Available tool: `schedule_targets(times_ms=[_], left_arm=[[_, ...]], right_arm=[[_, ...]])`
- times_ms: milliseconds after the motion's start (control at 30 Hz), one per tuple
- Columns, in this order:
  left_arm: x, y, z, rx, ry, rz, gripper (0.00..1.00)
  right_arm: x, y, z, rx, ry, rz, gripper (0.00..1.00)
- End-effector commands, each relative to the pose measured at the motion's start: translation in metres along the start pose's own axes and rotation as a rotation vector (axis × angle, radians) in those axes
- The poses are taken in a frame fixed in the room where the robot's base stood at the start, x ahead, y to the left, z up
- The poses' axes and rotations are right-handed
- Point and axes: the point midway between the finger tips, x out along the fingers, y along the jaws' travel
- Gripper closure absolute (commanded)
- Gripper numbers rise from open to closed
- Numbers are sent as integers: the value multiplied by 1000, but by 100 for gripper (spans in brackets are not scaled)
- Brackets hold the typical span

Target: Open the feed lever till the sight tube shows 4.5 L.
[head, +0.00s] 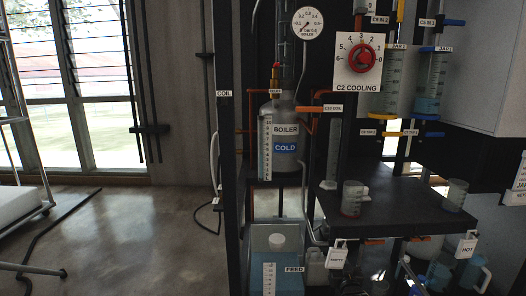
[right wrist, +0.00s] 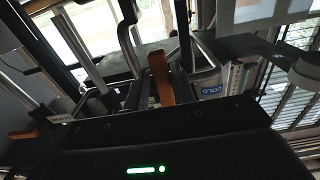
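The boiler (head: 286,115) is a grey vessel with a blue COLD sign (head: 285,148); the sign also shows tilted in the right wrist view (right wrist: 212,89). The sight tube with its numbered scale (head: 265,150) stands at its left; its level is too small to read. The FEED container (head: 277,268) is below. In the right wrist view an orange lever (right wrist: 160,78) lies in line with my right gripper (right wrist: 165,90), between its dark fingers. I cannot tell whether it is the feed lever or whether they grip it. My left gripper is not in view.
A dark shelf (head: 400,200) holds a beaker (head: 352,198), another beaker (head: 456,194) and a cylinder. The C2 COOLING dial (head: 361,57) and gauge (head: 308,23) are above. Frame posts and pipes crowd the boiler. Open floor (head: 140,225) lies left.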

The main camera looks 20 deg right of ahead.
Motion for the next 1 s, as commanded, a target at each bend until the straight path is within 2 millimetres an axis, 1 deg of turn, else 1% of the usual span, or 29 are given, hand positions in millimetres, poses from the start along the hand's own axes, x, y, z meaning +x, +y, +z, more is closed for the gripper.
schedule_targets(times_ms=[33,100,300,433,600,800,1000], left_arm=[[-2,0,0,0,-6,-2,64],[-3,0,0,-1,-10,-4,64],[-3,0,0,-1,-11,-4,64],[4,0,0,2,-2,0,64],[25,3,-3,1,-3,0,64],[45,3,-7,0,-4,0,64],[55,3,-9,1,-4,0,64]], right_arm=[[0,-1,2,3,-3,-1,68],[-1,-1,3,4,-6,-1,59],[-3,-1,6,7,-11,-2,58],[-7,-1,5,7,-14,-2,58],[-27,-1,1,7,-16,-3,58],[-52,-2,2,8,-17,-3,58],[-70,-2,5,8,-17,-3,58]])
